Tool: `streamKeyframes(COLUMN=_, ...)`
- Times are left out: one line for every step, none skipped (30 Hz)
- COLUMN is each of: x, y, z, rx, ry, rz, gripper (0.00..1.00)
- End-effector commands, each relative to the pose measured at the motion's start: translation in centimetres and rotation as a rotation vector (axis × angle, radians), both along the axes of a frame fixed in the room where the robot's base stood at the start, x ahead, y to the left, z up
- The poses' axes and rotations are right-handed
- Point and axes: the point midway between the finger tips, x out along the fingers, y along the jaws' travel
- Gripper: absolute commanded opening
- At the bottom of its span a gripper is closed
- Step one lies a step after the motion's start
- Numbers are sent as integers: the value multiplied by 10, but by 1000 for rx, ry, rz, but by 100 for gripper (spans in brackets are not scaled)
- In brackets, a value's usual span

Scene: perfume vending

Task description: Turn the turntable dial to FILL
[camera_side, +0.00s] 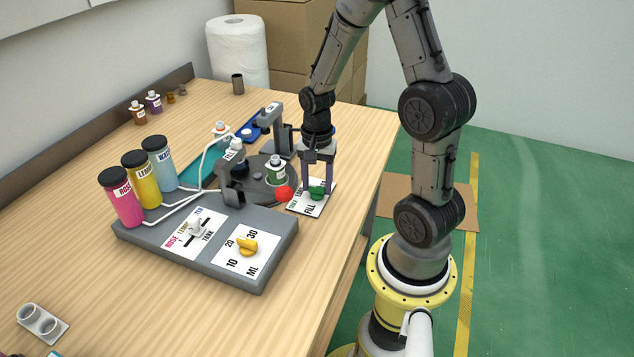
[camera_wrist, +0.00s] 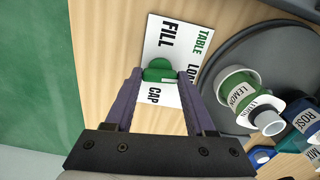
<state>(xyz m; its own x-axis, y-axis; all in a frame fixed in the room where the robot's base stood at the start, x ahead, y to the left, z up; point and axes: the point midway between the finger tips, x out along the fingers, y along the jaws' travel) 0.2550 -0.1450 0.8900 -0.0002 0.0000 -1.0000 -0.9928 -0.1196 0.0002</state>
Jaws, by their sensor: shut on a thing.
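The turntable dial is a green knob (camera_side: 317,192) on a white label plate (camera_side: 305,207) beside the turntable. In the wrist view the knob (camera_wrist: 158,72) sits on the plate (camera_wrist: 160,40), which reads TABLE, FILL, CAP and a partly hidden LOAD. My gripper (camera_side: 317,190) points straight down over the dial. In the wrist view its two purple fingers (camera_wrist: 160,82) are shut on the knob from both sides. The knob's pointer is hard to make out; a small white mark shows on its lower right side.
A red ball (camera_side: 285,193) stands near the plate. The grey console (camera_side: 265,282) with a yellow knob (camera_side: 247,246) is in front. The table's right edge is near.

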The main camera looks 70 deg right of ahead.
Motion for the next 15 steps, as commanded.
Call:
streamKeyframes(x=0, y=0, z=1, rx=-1, ry=-1, rz=33, gripper=0)
streamKeyframes(x=0, y=0, z=1, rx=-1, ry=-1, rz=56, gripper=0)
streamKeyframes(x=0, y=0, z=1, rx=0, ry=0, rz=89, gripper=0)
streamKeyframes(x=0, y=0, z=1, rx=0, ry=0, rz=115, gripper=0)
streamKeyframes(x=0, y=0, z=1, rx=0, ry=0, rz=142, gripper=0)
streamKeyframes(x=0, y=0, z=1, rx=0, ry=0, rz=179, gripper=0)
streamKeyframes(x=0, y=0, z=1, rx=0, ry=0, rz=207, gripper=0)
streamKeyframes(x=0, y=0, z=1, rx=-1, ry=-1, rz=236, gripper=0)
streamKeyframes(x=0, y=0, z=1, rx=-1, ry=-1, rz=274, gripper=0)
streamKeyframes(x=0, y=0, z=1, rx=0, ry=0, rz=303, gripper=0)
streamKeyframes(x=0, y=0, z=1, rx=0, ry=0, rz=331, gripper=0)
streamKeyframes(x=0, y=0, z=1, rx=0, ry=0, rz=369, gripper=0)
streamKeyframes(x=0, y=0, z=1, rx=-1, ry=-1, rz=398, gripper=0)
streamKeyframes(x=0, y=0, z=1, rx=-1, ry=-1, rz=426, gripper=0)
streamKeyframes(x=0, y=0, z=1, rx=-1, ry=-1, rz=464, gripper=0)
